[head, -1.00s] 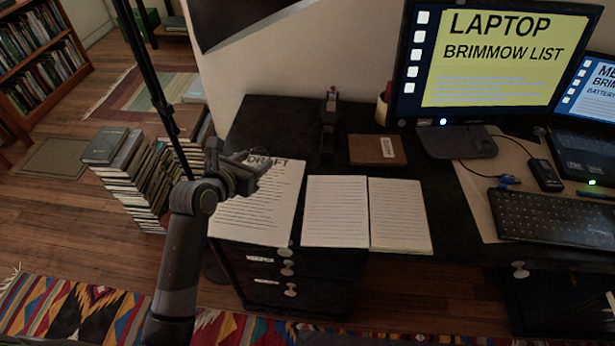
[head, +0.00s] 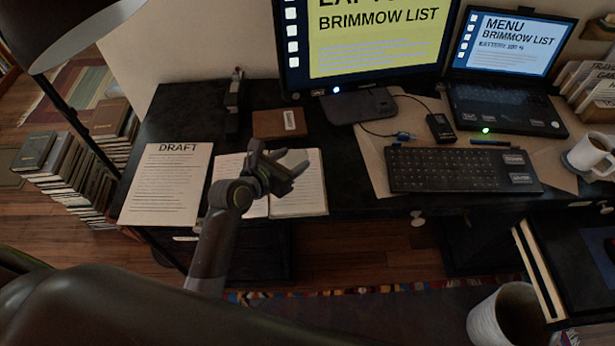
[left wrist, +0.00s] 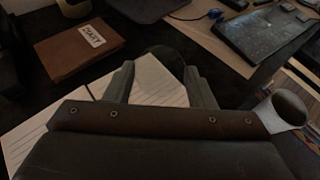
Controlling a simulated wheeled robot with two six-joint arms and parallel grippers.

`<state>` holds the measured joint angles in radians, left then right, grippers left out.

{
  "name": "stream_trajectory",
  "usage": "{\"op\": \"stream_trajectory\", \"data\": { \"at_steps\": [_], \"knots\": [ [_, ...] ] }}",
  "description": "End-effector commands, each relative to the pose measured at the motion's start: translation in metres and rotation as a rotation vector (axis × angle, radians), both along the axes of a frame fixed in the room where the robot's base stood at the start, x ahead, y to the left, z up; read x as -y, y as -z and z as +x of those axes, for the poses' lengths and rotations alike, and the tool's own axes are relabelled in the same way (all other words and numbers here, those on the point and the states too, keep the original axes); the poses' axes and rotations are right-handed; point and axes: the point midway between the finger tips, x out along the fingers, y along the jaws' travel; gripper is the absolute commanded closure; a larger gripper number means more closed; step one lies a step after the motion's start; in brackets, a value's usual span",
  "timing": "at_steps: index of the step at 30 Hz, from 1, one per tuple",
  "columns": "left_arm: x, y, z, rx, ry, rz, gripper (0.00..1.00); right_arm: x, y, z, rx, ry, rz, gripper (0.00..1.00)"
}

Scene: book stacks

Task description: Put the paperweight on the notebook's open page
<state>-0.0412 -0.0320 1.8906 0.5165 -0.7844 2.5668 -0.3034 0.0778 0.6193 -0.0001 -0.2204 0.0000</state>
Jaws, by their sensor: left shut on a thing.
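The notebook lies open on the dark desk, with a lined left page (head: 228,168) and right page (head: 310,195). My left gripper (head: 284,170) is over the notebook, its fingers above the right page. In the left wrist view, the gripper (left wrist: 160,78) is shut on a dark rounded thing (left wrist: 164,54), likely the paperweight. The fingers partly hide it, and it barely shows against the dark desk. White paper (left wrist: 155,88) shows below the fingers. I cannot tell whether the held thing touches the page. My right gripper is not in view.
A DRAFT sheet (head: 165,185) lies left of the notebook. A brown labelled book (head: 279,124) and a dark upright object (head: 234,100) are behind. A monitor (head: 365,40), keyboard (head: 462,170), laptop (head: 505,105) and mug (head: 588,154) are to the right. A dark lamp shade (head: 60,30) is upper left.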

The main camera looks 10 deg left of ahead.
Motion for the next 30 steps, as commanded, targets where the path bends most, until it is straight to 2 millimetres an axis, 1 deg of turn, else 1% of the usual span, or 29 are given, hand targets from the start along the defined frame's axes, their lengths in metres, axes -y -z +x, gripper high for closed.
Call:
{"op": "stream_trajectory", "data": {
  "at_steps": [1, 3, 11, 16, 18, 24, 28, 29, 30],
  "knots": [
    [0.0, 0.014, 0.0, -0.002, 0.0, -0.003, 0.8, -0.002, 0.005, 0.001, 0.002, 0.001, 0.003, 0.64],
    [0.0, 0.025, 0.0, -0.001, -0.001, -0.003, 0.8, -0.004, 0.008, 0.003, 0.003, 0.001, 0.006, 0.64],
    [0.0, 0.047, 0.001, 0.001, 0.001, -0.002, 0.8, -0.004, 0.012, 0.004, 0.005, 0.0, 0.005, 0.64],
    [0.0, 0.072, 0.001, 0.0, 0.0, -0.001, 0.8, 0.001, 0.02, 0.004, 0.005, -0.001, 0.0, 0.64],
    [0.0, 0.076, 0.001, 0.001, -0.001, -0.002, 0.8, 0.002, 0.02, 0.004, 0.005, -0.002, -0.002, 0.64],
    [0.0, 0.074, 0.001, 0.003, 0.0, -0.001, 0.8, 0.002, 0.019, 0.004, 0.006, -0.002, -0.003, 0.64],
    [0.0, 0.078, 0.001, 0.002, 0.0, -0.001, 0.8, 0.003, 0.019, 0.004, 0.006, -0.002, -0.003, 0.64],
    [0.0, 0.078, 0.0, 0.001, 0.0, 0.0, 0.48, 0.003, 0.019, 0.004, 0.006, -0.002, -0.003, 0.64],
    [0.0, 0.078, 0.0, 0.001, 0.0, 0.0, 0.42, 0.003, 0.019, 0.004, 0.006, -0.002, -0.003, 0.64]
  ]
}}
